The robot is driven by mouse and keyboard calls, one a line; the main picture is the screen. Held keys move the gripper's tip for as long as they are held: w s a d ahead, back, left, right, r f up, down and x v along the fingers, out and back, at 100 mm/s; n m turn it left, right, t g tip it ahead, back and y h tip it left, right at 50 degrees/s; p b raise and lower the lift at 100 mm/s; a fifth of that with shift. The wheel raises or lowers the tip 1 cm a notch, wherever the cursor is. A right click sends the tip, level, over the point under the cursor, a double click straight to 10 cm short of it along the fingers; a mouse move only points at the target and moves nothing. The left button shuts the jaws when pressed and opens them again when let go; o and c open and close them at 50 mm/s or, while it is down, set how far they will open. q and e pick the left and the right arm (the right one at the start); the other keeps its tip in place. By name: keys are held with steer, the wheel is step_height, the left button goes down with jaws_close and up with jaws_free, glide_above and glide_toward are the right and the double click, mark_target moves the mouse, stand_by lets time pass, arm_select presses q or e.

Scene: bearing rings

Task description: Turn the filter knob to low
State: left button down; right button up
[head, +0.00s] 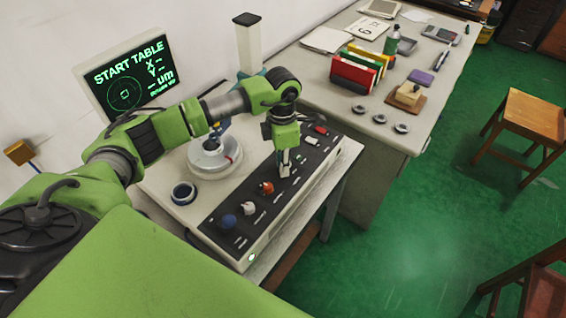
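A black control panel (272,205) on the front of the measuring machine carries a row of knobs and switches. A blue knob (228,221), a white knob (248,208) and a red-orange knob (266,188) stand at its near end. A white control (311,141) and a red one (321,130) sit at its far end. The labels are too small to read, so I cannot tell which is the filter knob. My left gripper (285,171) points down over the panel's middle, beyond the red-orange knob. Its fingers look close together; whatever is beneath them is hidden. My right gripper is out of view.
A screen (125,75) reading "START TABLE" stands behind the machine's round turntable (214,158). A dark ring (184,192) lies at the machine's left. The desk (345,110) beyond holds binders (355,72), several small rings and a green bottle (391,41). Stools stand at right.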

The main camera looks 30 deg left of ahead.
arm_select(q)
steer(key=shift+w+n, duration=0.1)
steer(key=shift+n, duration=0.3)
steer(key=n+b, duration=0.2)
steer(key=n, duration=0.1)
steer(key=shift+n, duration=0.4)
steer(key=shift+r+n+b, duration=0.15)
steer(key=shift+n+b, duration=0.5)
steer(key=shift+n, duration=1.55)
steer(key=c, duration=2)
jaws_free()
steer(key=shift+c, duration=0.2)
steer(key=shift+o, duration=0.8)
step_height(320, 180, up, 12)
steer(key=shift+a, duration=0.15)
